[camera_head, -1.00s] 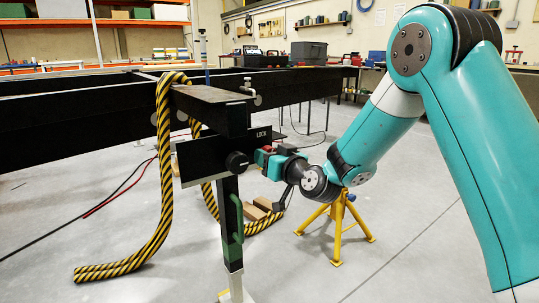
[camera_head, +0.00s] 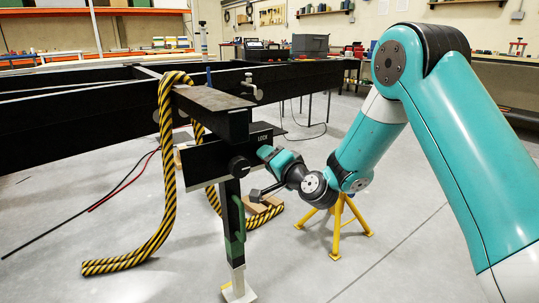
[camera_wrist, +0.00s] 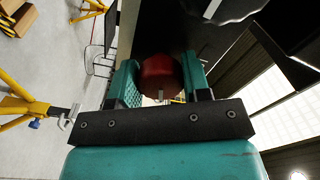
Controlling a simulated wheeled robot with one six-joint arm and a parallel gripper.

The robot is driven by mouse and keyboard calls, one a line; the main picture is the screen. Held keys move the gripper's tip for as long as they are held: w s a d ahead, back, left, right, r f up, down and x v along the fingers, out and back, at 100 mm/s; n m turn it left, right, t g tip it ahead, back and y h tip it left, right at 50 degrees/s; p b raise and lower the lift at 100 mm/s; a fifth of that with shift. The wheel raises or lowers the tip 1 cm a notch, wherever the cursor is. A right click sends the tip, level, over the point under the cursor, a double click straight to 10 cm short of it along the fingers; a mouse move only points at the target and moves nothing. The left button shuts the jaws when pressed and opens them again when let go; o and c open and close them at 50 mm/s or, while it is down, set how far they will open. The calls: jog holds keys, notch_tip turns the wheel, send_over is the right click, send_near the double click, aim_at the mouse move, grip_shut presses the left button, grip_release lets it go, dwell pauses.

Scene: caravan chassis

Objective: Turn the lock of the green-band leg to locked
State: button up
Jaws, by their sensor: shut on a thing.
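The leg with green on it (camera_head: 231,205) stands upright under the dark frame, its foot on the floor. A black plate (camera_head: 205,160) on it carries a black round knob (camera_head: 238,166) and the white word LOCK near its top right corner. My gripper (camera_head: 265,153) is at the plate's right part, just below that word. In the wrist view the red lock knob (camera_wrist: 158,73) sits between my gripper's teal fingers (camera_wrist: 160,82), which are shut on it. In the head view my gripper hides the red knob, so its pointing direction cannot be told there.
A yellow-and-black striped hose (camera_head: 165,170) hangs over the frame beam left of the leg and trails on the floor. A yellow stand (camera_head: 338,225) is behind my arm at right. A wood block (camera_head: 262,205) lies behind the leg.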

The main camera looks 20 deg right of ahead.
jog(key=shift+m+p, duration=0.75)
jog(key=shift+m, duration=0.95)
jog(key=shift+d, duration=0.1)
jog(key=o, duration=0.9)
jog(key=b+v, duration=1.7)
jog(key=b, duration=0.3)
jog(key=shift+s+r+b, duration=0.1)
jog(key=shift+s+b, duration=0.05)
jog(key=shift+b, duration=0.25)
